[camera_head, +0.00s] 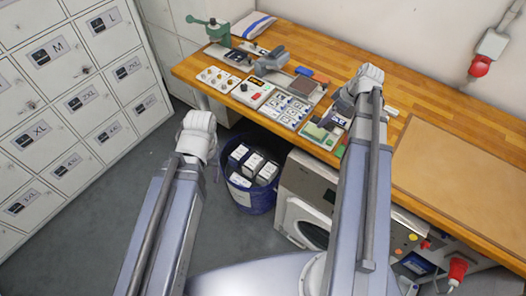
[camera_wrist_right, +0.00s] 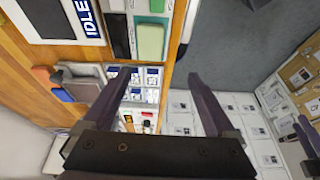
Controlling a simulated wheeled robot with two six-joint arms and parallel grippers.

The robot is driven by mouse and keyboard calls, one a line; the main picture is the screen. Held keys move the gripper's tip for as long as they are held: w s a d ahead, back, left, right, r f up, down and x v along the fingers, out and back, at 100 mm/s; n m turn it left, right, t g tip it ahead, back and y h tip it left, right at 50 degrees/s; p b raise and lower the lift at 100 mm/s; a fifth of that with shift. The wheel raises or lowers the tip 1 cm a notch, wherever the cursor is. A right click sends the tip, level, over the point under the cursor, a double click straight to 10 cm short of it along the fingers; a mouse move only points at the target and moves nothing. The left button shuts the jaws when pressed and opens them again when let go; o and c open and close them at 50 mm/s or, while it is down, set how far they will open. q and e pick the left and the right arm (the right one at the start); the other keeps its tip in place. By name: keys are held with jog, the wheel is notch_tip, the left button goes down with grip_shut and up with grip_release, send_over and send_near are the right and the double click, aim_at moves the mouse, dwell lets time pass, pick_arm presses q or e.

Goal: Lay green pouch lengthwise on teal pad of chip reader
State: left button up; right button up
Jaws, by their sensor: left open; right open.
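A rounded mint-green piece, apparently the green pouch (camera_wrist_right: 150,40), lies near the table's front edge in the right wrist view; the head view shows it small (camera_head: 316,131). My right gripper (camera_wrist_right: 162,85) is open and empty, apart from the pouch. My left gripper (camera_head: 213,155) hangs in front of the table, away from these things; its fingers barely show.
A green press (camera_head: 217,32) is at the far left of the wooden table. A brown mat (camera_head: 460,180) lies clear at right. A blue bin (camera_head: 250,196) stands on the floor.

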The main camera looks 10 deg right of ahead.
jog(key=s+a+m+g+h, duration=0.1)
jog(key=s+a, duration=0.3)
jog(key=a, duration=0.6)
jog(key=s+a+f+m+g+h, duration=0.1)
jog(key=s+a, duration=0.3)
jog(key=a, duration=0.6)
jog(key=s+a+m+g+h, duration=0.1)
jog(key=s+a, duration=0.4)
jog(key=a, duration=0.6)
jog(key=shift+f+m+h, duration=0.15)
jog(key=shift+m+h, duration=0.35)
jog(key=shift+h, duration=0.1)
jog(key=shift+f, duration=0.1)
notch_tip(320, 180, down, 4)
jog(key=b, duration=0.4)
